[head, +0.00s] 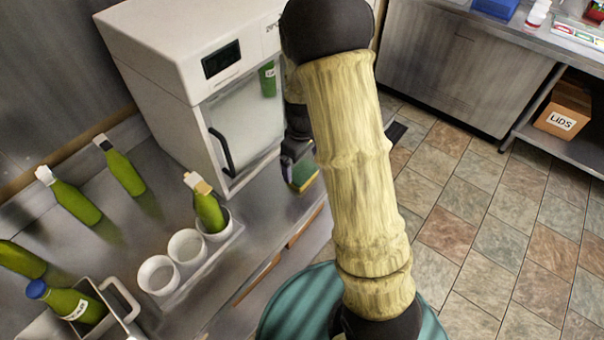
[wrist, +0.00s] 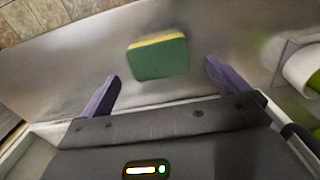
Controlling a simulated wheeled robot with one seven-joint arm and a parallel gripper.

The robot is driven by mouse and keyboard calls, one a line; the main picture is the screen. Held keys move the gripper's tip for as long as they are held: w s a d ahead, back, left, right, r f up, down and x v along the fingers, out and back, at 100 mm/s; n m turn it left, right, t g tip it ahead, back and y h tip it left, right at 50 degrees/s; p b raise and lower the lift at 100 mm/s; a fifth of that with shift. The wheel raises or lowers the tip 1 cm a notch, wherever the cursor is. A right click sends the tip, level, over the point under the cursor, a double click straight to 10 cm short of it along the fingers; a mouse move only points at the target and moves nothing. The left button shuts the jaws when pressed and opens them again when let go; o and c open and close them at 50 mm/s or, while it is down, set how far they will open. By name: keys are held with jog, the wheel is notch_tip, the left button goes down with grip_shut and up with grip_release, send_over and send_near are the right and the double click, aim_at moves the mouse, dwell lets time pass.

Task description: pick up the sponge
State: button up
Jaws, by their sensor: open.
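The sponge (wrist: 159,59) is green with a yellow layer along one edge. It lies on the steel counter, and in the head view (head: 303,176) it shows partly, beside my arm. My gripper (wrist: 159,86) is open, its two purple fingers spread to the left and right of the sponge in the wrist view. The sponge sits a little beyond the line of the fingertips, with nothing between them touching it. In the head view my gripper (head: 290,160) is mostly hidden behind my arm, above the counter by the sponge.
White cups in a rack (head: 187,247), one holding a green bottle (head: 209,212), are to the left. Several more green bottles stand further left. Bare counter (wrist: 225,30) surrounds the sponge.

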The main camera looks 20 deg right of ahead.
aim_at(302, 172)
jog(key=shift+f, duration=0.15)
jog(key=shift+f, duration=0.1)
jog(key=shift+w+f+p, duration=0.15)
jog(key=shift+f+p, duration=0.45)
jog(key=shift+f, duration=1.95)
jog(key=c, duration=1)
jog(key=shift+r, duration=0.1)
